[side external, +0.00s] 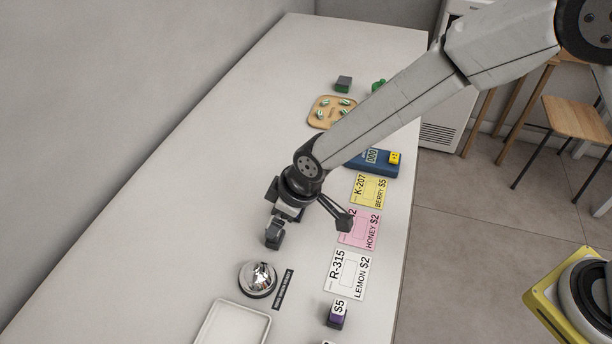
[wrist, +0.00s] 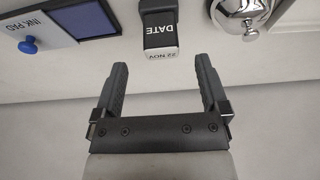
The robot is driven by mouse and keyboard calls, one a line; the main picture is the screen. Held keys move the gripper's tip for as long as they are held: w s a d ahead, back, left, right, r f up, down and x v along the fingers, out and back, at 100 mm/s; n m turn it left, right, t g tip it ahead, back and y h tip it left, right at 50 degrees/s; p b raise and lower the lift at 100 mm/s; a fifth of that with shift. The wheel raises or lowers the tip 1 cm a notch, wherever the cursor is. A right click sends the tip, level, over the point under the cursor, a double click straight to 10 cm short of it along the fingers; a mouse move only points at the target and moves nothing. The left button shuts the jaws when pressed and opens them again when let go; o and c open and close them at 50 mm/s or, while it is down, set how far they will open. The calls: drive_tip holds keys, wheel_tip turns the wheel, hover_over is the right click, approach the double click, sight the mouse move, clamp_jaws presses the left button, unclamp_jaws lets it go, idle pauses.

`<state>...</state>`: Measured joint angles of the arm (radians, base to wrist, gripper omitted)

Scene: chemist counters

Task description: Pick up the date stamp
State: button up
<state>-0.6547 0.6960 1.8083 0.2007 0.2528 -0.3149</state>
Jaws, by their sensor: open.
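The date stamp (wrist: 160,37) shows in the wrist view at the top centre. In the side view my gripper (side external: 308,228) is low over the counter, behind the bell. There I cannot clearly tell the stamp from the dark finger parts.
A silver bell (wrist: 240,10) stands right of the stamp; it also shows in the side view (side external: 258,278). An ink pad (wrist: 80,20) with a blue knob lies to the left. Price cards (side external: 348,275), a white tray (side external: 205,325) and a purple block (side external: 337,317) are on the counter (side external: 170,230).

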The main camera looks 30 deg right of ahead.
drive_tip(key=shift+x, duration=2.15)
drive_tip(key=shift+s, duration=0.1)
clamp_jaws()
drive_tip(key=shift+r, duration=0.1)
drive_tip(key=shift+a+r, duration=0.1)
drive_tip(key=shift+r, duration=0.7)
drive_tip(key=s+d+r, duration=0.7)
drive_tip(key=s+r, duration=0.4)
drive_tip(key=shift+s+d, duration=0.3)
drive_tip(key=shift+s, duration=0.1)
